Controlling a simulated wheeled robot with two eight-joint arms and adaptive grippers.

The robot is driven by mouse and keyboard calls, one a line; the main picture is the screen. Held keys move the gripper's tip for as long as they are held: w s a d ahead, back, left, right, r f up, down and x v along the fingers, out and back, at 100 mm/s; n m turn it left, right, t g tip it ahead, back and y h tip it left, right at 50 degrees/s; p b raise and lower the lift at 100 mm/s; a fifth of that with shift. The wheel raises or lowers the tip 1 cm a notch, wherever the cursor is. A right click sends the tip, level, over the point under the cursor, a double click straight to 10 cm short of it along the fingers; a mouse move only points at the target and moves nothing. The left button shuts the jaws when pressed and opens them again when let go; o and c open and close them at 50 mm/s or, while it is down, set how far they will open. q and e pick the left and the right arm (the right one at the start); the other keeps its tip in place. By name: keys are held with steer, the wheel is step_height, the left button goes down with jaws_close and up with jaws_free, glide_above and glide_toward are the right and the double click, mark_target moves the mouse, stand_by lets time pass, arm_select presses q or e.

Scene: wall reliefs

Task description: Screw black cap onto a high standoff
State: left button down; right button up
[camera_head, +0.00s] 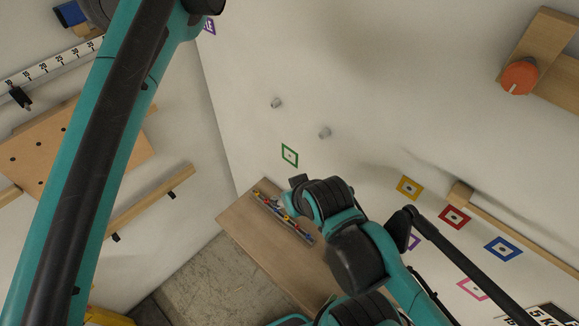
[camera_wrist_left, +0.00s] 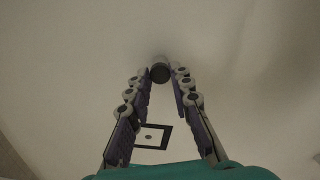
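In the left wrist view my left gripper (camera_wrist_left: 160,80) points at a pale wall, its fingers converging on a small dark round cap (camera_wrist_left: 160,72). The cap sits between the fingertips, its round face toward the camera; the fingertips appear to touch its sides. Whether a standoff is behind it is hidden. A black-bordered square marker (camera_wrist_left: 152,136) is on the wall below the cap. In the head view my left arm crosses the left side and its gripper is out of frame. My right arm comes from the bottom right; I cannot make out its fingers.
Two grey standoffs (camera_head: 276,103) (camera_head: 324,132) project from the wall near a green square marker (camera_head: 289,155). A wooden table (camera_head: 245,222) carries a narrow rack (camera_head: 300,231) of small coloured parts beside my right arm. An orange knob (camera_head: 520,77) sits on a wooden block at the upper right.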

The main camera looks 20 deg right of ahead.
arm_select(q)
steer(key=shift+m, duration=0.5)
steer(key=c, duration=1.3)
jaws_free()
steer(key=v, duration=1.2)
steer(key=shift+f, duration=0.1)
